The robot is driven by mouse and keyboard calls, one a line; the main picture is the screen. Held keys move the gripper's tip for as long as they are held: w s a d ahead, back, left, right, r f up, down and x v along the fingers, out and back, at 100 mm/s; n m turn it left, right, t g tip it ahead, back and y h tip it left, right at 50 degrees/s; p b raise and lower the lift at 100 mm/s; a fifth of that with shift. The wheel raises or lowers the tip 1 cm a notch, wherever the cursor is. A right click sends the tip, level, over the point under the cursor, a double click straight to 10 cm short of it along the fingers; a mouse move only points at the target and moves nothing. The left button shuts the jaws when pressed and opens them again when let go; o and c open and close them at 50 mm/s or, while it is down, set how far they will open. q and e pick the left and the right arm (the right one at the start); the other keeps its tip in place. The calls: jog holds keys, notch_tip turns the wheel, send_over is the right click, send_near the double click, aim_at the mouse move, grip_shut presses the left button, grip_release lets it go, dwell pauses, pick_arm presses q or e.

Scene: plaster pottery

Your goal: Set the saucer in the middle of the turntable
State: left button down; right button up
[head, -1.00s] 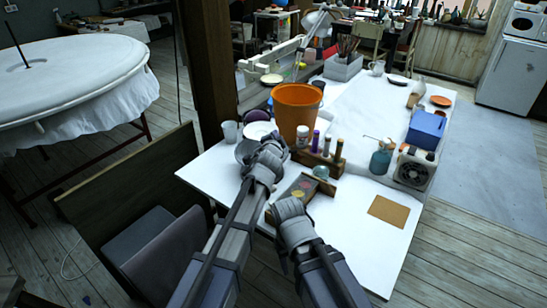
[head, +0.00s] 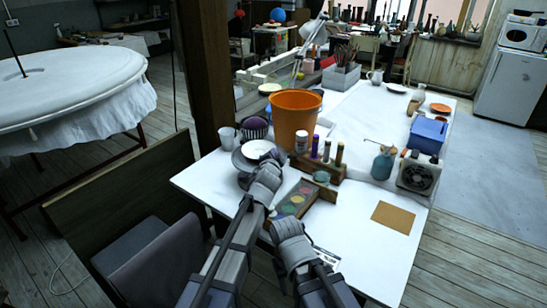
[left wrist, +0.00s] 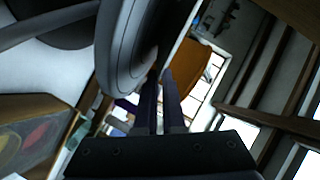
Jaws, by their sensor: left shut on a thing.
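The white saucer (head: 256,149) is in the head view, left of the orange bucket. My left gripper (head: 276,157) is shut on its right edge. The saucer is over the grey round turntable (head: 238,161), which shows beyond its left side. The picture does not settle whether they touch. In the left wrist view a round grey rim, likely the saucer's (left wrist: 122,45), fills the upper middle beside the fingers (left wrist: 160,95). My right gripper (head: 284,230) is low over the table's near edge, and its fingers cannot be made out.
A striped dark bowl (head: 255,128) and a pale cup (head: 227,137) stand behind the turntable. The orange bucket (head: 295,118), a wooden bottle rack (head: 321,166) and an open paint box (head: 296,200) are to the right. The table around the brown board (head: 393,217) is clear.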

pick_arm(q)
jog(key=shift+f+b, duration=0.4)
jog(key=c, duration=1.3)
grip_release()
jog(key=shift+r, duration=0.1)
jog(key=shift+r+p, duration=0.35)
jog(key=shift+p, duration=0.05)
jog(key=p+v, duration=0.3)
jog(key=v, duration=0.9)
